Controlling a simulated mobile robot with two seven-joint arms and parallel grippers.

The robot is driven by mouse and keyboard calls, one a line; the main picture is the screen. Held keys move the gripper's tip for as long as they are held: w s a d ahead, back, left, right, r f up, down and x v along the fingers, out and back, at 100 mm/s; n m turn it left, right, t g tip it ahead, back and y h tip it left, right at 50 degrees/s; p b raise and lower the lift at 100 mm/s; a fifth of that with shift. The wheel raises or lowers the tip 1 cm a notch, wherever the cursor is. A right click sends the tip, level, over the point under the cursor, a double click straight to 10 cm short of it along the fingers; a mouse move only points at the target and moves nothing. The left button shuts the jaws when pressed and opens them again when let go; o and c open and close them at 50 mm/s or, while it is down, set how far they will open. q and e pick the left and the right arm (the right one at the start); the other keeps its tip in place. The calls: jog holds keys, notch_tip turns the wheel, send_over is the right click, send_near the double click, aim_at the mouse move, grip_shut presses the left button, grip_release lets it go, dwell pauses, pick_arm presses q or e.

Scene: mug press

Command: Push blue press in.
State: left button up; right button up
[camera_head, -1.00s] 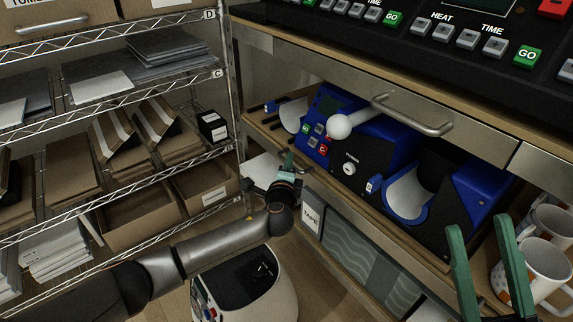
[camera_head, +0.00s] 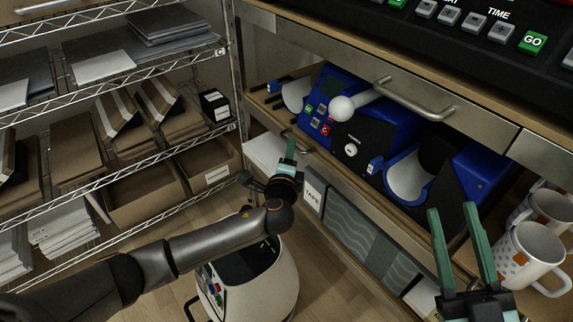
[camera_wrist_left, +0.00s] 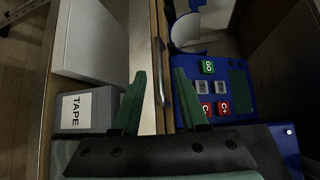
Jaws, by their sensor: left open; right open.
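The blue press (camera_head: 355,125) sits on the shelf under the counter, with a black front, a dial, a control panel and a white ball-ended handle (camera_head: 343,107). Its curved white cradle (camera_head: 408,178) shows at its right. In the left wrist view its panel (camera_wrist_left: 216,98) with green and red buttons lies at the right. My left gripper (camera_head: 287,152) is in front of the shelf, left of the panel; its open fingers (camera_wrist_left: 157,102) show empty in the left wrist view. My right gripper (camera_head: 452,222) is open and empty at the lower right, in front of the shelf near the mugs.
Several mugs (camera_head: 530,255) stand at the right end of the shelf. A drawer with a metal handle (camera_head: 420,102) is above the press. A TAPE box (camera_head: 312,194) is below. A wire rack (camera_head: 120,170) with boxes fills the left.

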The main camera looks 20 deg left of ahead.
pick_arm(q)
jog(key=s+d+r+p, duration=0.1)
jog(key=s, duration=0.6)
jog(key=shift+s+p, duration=0.2)
jog(key=shift+p, duration=0.1)
pick_arm(e)
notch_tip(320, 180, down, 10)
jog(key=w+m+g+h, duration=0.2)
jog(key=m+g+h, duration=0.1)
jog(key=h, duration=0.1)
jog(key=shift+w+d+g, duration=0.3)
jog(key=shift+w+d, duration=0.05)
jog(key=shift+d, duration=0.05)
